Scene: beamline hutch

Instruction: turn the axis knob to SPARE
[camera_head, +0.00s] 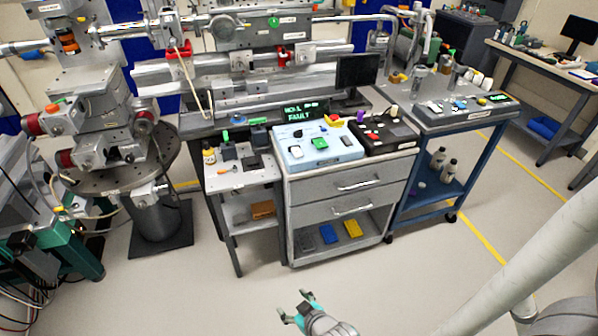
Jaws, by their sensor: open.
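A pale blue control panel (336,154) lies on top of the grey drawer cabinet, left of a black panel. A small dark knob-like part (298,133) sits near its back left. I cannot tell for certain that this is the axis knob, and its pointer and any SPARE label are too small to read. My gripper (293,303) is at the bottom middle, over the floor in front of the cabinet. Its fingers are apart with nothing between them, well away from the panel.
A black panel (385,136) is beside the pale blue one. A display (304,112) with green text, seemingly ending in FAULT, stands behind. The grey drawer cabinet (345,190) has a small side table (228,180) at left and a blue cart (440,190) at right. The floor in front is clear.

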